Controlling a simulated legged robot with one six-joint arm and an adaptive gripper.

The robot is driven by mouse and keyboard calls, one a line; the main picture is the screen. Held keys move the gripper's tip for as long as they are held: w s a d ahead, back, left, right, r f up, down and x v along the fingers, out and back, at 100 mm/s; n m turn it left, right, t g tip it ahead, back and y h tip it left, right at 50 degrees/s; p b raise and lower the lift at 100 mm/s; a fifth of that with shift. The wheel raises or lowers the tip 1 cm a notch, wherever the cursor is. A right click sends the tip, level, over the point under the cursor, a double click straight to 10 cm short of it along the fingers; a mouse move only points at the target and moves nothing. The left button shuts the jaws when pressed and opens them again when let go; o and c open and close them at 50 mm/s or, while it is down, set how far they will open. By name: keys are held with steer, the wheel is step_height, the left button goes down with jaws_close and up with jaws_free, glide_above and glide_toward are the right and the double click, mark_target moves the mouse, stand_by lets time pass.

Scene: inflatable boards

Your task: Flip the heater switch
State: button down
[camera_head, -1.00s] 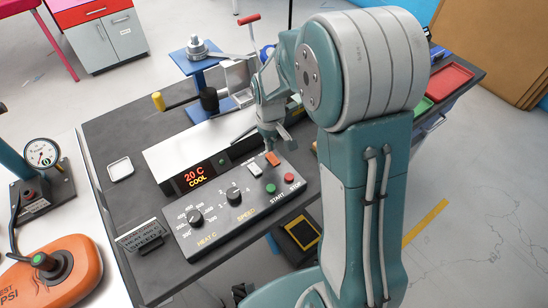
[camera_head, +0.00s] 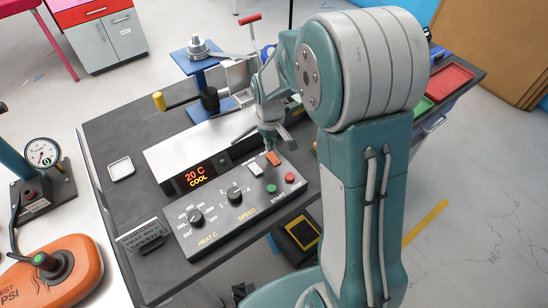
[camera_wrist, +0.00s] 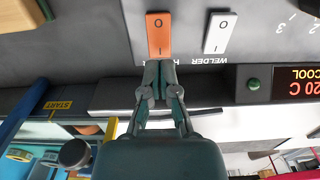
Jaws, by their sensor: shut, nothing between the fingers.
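The control panel (camera_head: 222,222) on the dark bench carries two rocker switches at its far right part. One is white (camera_head: 255,169) and one is orange (camera_head: 273,158). In the wrist view the orange switch (camera_wrist: 159,36) is left of the white switch (camera_wrist: 219,34), both marked O and I. Lettering between them and the panel's edge reads WELDER and a partly hidden word. My gripper (camera_wrist: 158,66) is shut and empty, its fingertips just short of the orange switch's I end. It also shows above the panel in the head view (camera_head: 272,143). I cannot tell whether it touches.
The display box (camera_head: 200,160) reading 20 C COOL stands behind the panel. Two black knobs (camera_head: 197,216) and the green (camera_head: 271,188) and red (camera_head: 290,177) buttons are on the panel.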

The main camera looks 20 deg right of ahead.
mark_target(270, 154)
steer(key=shift+f, duration=1.35)
stand_by(0.8)
steer(key=shift+r, duration=3.55)
steer(key=shift+s+r, duration=0.1)
steer(key=shift+r, duration=0.05)
steer(key=s+r+m+t, duration=0.1)
steer(key=s+r+t, duration=0.1)
steer(key=s+r, duration=0.5)
steer(key=s+r+m+t, duration=0.2)
steer(key=s+r, duration=0.5)
steer(key=s, duration=0.6)
steer(key=shift+s+r+m+t, duration=0.3)
steer(key=shift+s+r+t, duration=0.1)
steer(key=shift+t, duration=0.4)
